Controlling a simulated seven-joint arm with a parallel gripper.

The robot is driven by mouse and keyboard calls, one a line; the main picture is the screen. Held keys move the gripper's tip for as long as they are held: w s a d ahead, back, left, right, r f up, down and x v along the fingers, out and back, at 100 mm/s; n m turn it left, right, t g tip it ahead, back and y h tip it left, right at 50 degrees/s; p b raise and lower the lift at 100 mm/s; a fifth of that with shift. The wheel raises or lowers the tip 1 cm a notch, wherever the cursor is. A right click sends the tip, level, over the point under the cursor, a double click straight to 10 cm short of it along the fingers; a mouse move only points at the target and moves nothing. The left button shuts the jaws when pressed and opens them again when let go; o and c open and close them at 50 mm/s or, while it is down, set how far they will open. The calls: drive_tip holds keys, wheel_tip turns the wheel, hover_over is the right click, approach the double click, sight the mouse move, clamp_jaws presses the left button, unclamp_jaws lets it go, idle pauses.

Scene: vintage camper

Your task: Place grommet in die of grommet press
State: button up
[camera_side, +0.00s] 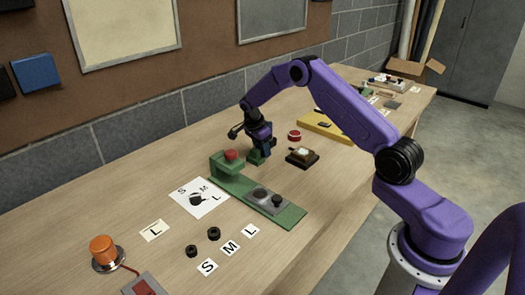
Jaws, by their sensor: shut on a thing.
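The grommet press appears to be the long green fixture (236,184) on the wooden bench. It has a raised green block with a red top (231,155) at its far left end, and a grey plate (266,202) with round dark die-like parts at its near right end. My gripper (257,153) points down behind the press, to the right of the red top and apart from the grey plate. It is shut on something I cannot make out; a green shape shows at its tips. Two black rings (191,251) (213,234), possibly grommets, lie on the bench at the front.
Cards marked S, M and L (229,247) lie at the front. A white sheet (199,197) with a dark item lies left of the press. An orange button (103,250) stands front left. A brown-black box (302,157) and yellow tray (325,127) sit right of my gripper.

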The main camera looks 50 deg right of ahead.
drive_tip(key=shift+r, duration=0.5)
drive_tip(key=s+a+r, duration=0.4)
drive_tip(key=s+r, duration=0.7)
drive_tip(key=s, duration=0.2)
drive_tip(key=s+a+r+n+t+y, duration=0.1)
drive_tip(key=s+a+n+t+y, duration=0.3)
drive_tip(key=a+n, duration=1.2)
drive_tip(key=s+d+r+n, duration=0.1)
drive_tip(key=s+d+n, duration=0.15)
drive_tip(key=s, duration=0.35)
drive_tip(key=s+d+r+n, duration=0.1)
drive_tip(key=s+r+n, duration=0.1)
drive_tip(key=s+n, duration=0.3)
drive_tip(key=m, duration=0.1)
approach(257, 195)
drive_tip(key=shift+w+a+f, duration=0.2)
drive_tip(key=shift+w+f, duration=0.1)
drive_tip(key=shift+w, duration=0.1)
drive_tip(key=shift+w+f, duration=0.25)
drive_tip(key=shift+f, duration=0.05)
drive_tip(key=shift+s+x, duration=0.15)
drive_tip(key=shift+x, duration=0.7)
drive_tip(key=shift+s+x, duration=0.2)
drive_tip(key=shift+x, duration=0.65)
